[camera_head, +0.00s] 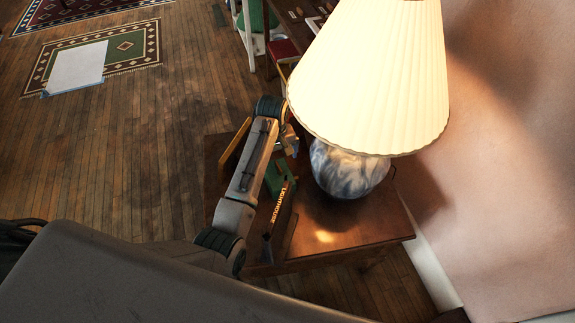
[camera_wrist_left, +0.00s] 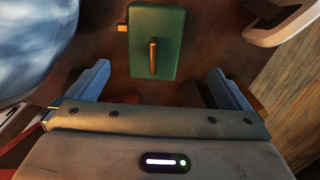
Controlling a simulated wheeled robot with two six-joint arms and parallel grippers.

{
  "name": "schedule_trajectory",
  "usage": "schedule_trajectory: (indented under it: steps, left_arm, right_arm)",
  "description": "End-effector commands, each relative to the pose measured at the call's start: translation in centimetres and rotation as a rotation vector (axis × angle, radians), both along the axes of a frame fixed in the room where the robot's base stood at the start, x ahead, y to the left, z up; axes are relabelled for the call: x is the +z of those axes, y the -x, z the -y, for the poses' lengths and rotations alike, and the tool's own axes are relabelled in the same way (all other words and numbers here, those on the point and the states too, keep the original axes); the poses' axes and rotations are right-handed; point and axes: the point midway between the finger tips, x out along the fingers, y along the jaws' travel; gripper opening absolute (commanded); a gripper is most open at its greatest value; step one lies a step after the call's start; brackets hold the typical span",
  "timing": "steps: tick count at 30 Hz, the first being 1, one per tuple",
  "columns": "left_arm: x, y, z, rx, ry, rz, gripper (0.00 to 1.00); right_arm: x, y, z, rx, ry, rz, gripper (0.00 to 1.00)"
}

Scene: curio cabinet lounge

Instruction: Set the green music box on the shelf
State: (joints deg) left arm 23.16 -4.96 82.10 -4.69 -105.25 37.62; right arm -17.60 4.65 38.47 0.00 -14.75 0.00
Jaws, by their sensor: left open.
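The green music box (camera_head: 277,180) sits on the small wooden side table, partly hidden by my left arm in the head view. In the left wrist view the music box (camera_wrist_left: 171,60) shows as a green block with a brass bar on its face and a small brass piece at its side. My left gripper (camera_head: 289,143) is over the table, close to the lamp. In the left wrist view its blue fingers (camera_wrist_left: 160,88) are wide apart and empty, with the box beyond them, between their lines. I cannot make out the shelf. My right gripper is not in view.
A lamp with a marbled blue-white base (camera_head: 345,170) and wide lit shade (camera_head: 370,75) stands close right of the box. A dark book lettered LIGHTHOUSE (camera_head: 281,207) is near the box. The side table's (camera_head: 370,228) front right is clear. A wall borders the right.

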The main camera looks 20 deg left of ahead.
Motion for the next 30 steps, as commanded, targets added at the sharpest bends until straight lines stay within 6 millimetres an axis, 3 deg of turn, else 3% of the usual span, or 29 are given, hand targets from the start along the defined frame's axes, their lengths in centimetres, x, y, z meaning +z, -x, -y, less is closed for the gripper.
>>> schedule_trajectory:
  steps: [10,17,24,30]
  left_arm:
    - [-4.5,0.0,0.0,0.000,-0.001,-0.004,1.00]
    - [-6.2,-0.1,0.1,0.000,0.000,-0.003,1.00]
    - [-9.6,-0.4,0.3,0.000,-0.001,-0.005,1.00]
    - [-10.8,-0.5,0.3,0.000,0.000,0.000,1.00]
  right_arm:
    - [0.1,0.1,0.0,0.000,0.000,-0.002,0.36]
    - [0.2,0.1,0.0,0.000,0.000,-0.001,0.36]
    - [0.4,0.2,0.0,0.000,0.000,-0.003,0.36]
    - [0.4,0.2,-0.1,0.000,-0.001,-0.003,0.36]
